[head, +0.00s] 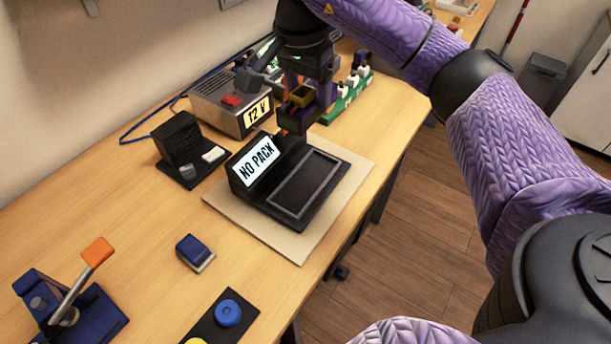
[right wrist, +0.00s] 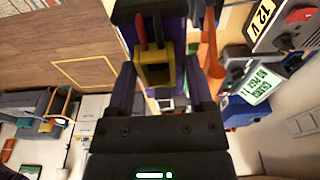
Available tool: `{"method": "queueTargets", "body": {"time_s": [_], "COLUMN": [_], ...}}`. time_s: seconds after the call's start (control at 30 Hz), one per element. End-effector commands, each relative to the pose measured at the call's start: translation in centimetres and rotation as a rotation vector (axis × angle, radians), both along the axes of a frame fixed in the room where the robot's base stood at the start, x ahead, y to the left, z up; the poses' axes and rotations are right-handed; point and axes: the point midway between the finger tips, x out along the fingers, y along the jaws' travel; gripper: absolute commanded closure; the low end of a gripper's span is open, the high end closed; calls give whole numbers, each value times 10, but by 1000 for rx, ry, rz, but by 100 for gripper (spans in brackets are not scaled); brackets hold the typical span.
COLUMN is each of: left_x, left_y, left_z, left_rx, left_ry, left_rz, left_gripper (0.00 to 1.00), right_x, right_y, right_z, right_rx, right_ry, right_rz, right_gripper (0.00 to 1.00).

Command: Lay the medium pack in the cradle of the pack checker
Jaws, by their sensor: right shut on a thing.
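The pack checker (head: 249,192) stands on a beige mat on the bench, and its screen reads NO PACK. Its shallow black cradle (head: 305,184) is empty. My right gripper (head: 299,104) is above the back end of the checker, shut on a dark pack with a yellow connector (head: 302,96), which I take as the medium pack. In the right wrist view the yellow connector (right wrist: 157,72) with red and black leads sits between the fingers. The pack's far side is hidden by the gripper. My left gripper is out of view.
A 12 V supply (head: 232,100) and a green board with white parts (head: 348,98) stand behind the checker. A black block stand (head: 180,143) is to its left. A blue switch (head: 194,250), a lever (head: 80,280) and a button panel (head: 226,315) are nearer.

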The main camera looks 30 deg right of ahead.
Motion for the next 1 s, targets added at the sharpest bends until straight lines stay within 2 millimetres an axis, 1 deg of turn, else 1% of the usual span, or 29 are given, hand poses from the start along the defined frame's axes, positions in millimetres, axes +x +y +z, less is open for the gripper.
{"method": "queueTargets", "body": {"time_s": [0.03, 0.17, 0.3, 0.4, 0.63, 0.8, 1.0], "left_x": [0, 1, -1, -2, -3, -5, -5], "left_y": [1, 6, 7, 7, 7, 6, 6], "left_z": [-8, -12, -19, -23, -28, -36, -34], "left_rx": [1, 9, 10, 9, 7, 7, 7], "left_ry": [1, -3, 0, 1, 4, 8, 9], "left_rz": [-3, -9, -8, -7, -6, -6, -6], "left_gripper": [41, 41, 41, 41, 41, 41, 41], "right_x": [0, 0, -1, 0, 0, 0, 0], "right_y": [0, 0, 0, 0, 0, 0, 0], "right_z": [-19, -52, -90, -111, -138, -170, -169], "right_rx": [0, -1, 1, 0, 0, 0, -1], "right_ry": [5, 3, 3, 2, -1, -1, -3], "right_rz": [0, 2, 2, 2, 2, 2, 2], "right_gripper": [100, 100, 100, 100, 100, 100, 100]}}
